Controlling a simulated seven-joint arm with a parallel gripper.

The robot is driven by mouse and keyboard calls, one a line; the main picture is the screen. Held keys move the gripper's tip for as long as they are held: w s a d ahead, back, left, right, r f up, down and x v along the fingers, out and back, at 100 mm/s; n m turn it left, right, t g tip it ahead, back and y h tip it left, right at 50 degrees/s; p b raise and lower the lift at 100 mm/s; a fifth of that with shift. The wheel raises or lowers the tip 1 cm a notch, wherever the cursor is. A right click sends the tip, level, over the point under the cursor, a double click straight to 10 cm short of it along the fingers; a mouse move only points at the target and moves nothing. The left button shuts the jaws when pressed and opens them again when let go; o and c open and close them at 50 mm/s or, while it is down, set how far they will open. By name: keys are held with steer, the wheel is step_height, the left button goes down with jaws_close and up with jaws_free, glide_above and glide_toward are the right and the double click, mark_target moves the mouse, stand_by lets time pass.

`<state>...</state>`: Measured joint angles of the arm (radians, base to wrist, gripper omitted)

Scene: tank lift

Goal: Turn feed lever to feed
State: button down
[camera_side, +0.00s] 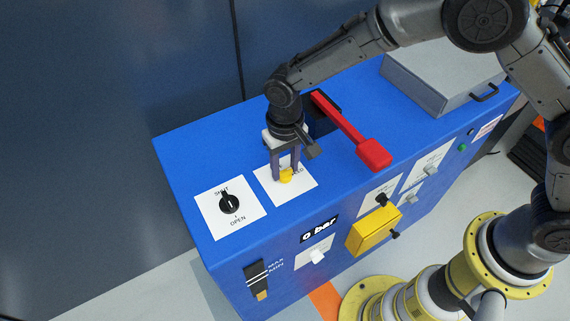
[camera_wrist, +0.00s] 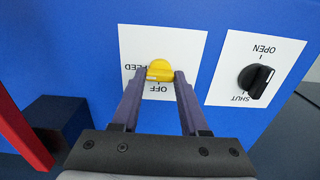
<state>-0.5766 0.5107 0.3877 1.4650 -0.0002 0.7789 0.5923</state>
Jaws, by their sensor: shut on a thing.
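The yellow feed lever (camera_side: 286,177) sits on a white plate (camera_side: 303,196) on top of the blue cabinet. In the wrist view the lever (camera_wrist: 160,67) is a round yellow knob with a pale bar along its near edge. OFF is printed below it and FEED, partly covered by a finger, to its left; both read upside down. My gripper (camera_side: 284,173) comes down from above, and its two fingers (camera_wrist: 159,76) are shut on the lever, one on each side. Exactly where the lever points is hard to tell.
A black SHUT/OPEN knob (camera_side: 229,204) is beside the feed plate. A long red lever (camera_side: 350,130) stands close to my gripper on the other side. A yellow box (camera_side: 374,231) and small switches are on the cabinet's front. A grey box (camera_side: 440,75) is at the far end.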

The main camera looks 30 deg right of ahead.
mark_target(285, 170)
steer(key=shift+r, duration=0.15)
steer(key=shift+c, duration=2.1)
jaws_free()
step_height(285, 170, up, 14)
